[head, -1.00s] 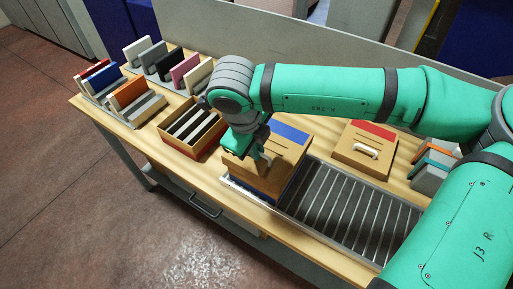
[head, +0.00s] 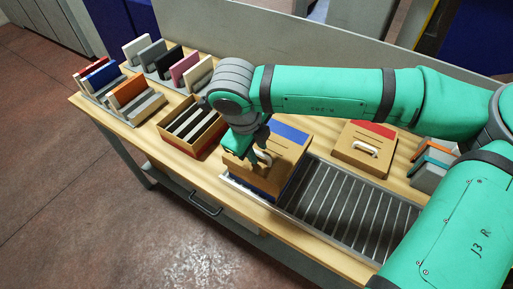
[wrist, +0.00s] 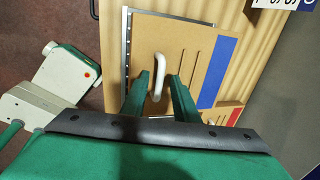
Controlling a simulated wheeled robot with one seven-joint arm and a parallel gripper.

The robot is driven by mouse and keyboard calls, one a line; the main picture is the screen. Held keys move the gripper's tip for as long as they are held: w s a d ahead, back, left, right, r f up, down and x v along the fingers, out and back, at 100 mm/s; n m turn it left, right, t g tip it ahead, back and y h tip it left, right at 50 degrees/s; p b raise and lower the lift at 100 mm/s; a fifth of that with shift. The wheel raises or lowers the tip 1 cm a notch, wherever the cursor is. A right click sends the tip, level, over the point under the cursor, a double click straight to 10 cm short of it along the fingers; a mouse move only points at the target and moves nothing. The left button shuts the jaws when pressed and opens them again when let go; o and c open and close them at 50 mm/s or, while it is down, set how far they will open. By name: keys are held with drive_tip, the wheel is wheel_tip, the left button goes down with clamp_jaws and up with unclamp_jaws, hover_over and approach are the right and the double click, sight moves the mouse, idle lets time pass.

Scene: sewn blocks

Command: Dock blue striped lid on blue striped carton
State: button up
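The blue striped lid (head: 283,150) is a tan square with a blue band and a white loop handle (head: 263,158). It lies flat on the blue striped carton (head: 262,192) at the left end of the roller tray, and no clear gap shows between them. The lid also shows in the wrist view (wrist: 208,60), covering the carton's top. My gripper (wrist: 160,98) is open just above the lid, its two green fingers spread to either side of the handle without visible contact. In the head view my gripper (head: 245,152) partly covers the lid's left side.
A red striped lid (head: 372,135) rests right of the carton. An open red carton (head: 180,143) holding dark and white slabs stands to the left. Racks of coloured slabs (head: 130,90) fill the far left; a smaller one (head: 432,165) is at right. The roller tray (head: 345,205) is otherwise clear.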

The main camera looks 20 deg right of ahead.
drive_tip(key=v, duration=1.2)
drive_tip(key=shift+r, duration=0.45)
drive_tip(key=shift+w, duration=0.15)
